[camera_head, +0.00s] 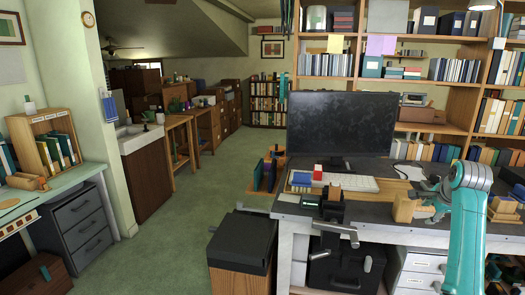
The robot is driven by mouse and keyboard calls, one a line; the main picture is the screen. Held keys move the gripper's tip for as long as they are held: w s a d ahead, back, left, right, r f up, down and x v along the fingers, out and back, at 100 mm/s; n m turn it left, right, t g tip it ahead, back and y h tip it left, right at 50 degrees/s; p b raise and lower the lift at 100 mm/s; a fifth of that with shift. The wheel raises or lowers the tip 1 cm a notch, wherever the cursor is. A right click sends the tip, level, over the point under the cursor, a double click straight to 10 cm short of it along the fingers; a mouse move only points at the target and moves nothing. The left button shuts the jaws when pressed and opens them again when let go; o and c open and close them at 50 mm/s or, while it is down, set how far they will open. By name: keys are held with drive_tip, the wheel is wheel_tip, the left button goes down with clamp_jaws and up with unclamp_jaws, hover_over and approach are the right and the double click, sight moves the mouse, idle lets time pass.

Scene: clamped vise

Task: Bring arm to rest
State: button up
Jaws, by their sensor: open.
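My teal arm (466,235) rises from the bottom right edge in front of the desk. Its rounded joint is at the top, just above the desk's height in the picture. My gripper (428,187) shows small and bluish-grey to the left of that joint, over the right part of the desk (375,208). It is open, with nothing seen between its fingers. Wooden blocks (405,209) stand just below it in the picture; I cannot tell the gap. A dark vise (332,207) with a metal handle sits at the desk's front left edge.
A monitor (341,125) and a white keyboard (345,182) stand on the desk. Full shelves (450,90) rise behind it. A black-topped cabinet (241,243) stands left of the desk. The green floor (165,250) is open further left.

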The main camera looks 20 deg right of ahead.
drive_tip(key=w+a+f+n+t, duration=0.1)
drive_tip(key=a+f, duration=0.3)
drive_tip(key=f, duration=0.2)
drive_tip(key=w+a+f+n, duration=0.1)
drive_tip(key=a+f+n, duration=0.1)
drive_tip(key=a+f, duration=0.35)
drive_tip(key=s+a+f+n+t, duration=0.2)
drive_tip(key=s+a+f+n, duration=0.25)
drive_tip(key=a+f, duration=0.65)
drive_tip(key=s+a+f+n+t, duration=0.1)
drive_tip(key=s+a+f+n, duration=0.2)
drive_tip(key=s+a+f, duration=0.6)
drive_tip(key=s+a+f+n+t+y, duration=0.1)
drive_tip(key=s+a+n, duration=0.2)
drive_tip(key=s+a, duration=0.5)
drive_tip(key=s+a+f+n+t, duration=0.1)
drive_tip(key=s+a+n+t, duration=0.15)
drive_tip(key=s+a, duration=0.55)
drive_tip(key=s+a+r+n+y, duration=0.1)
drive_tip(key=s+a+r+n, duration=0.3)
drive_tip(key=s+r, duration=0.3)
drive_tip(key=s+a+r+n+t+y, duration=0.1)
drive_tip(key=s+a+r+n, duration=0.2)
drive_tip(key=s+r, duration=0.4)
drive_tip(key=s+a, duration=0.1)
drive_tip(key=s, duration=0.1)
drive_tip(key=shift+s+r+n+y, duration=0.2)
drive_tip(key=shift+s+n+y, duration=0.1)
drive_tip(key=shift+n+y, duration=0.1)
drive_tip(key=shift+t, duration=0.25)
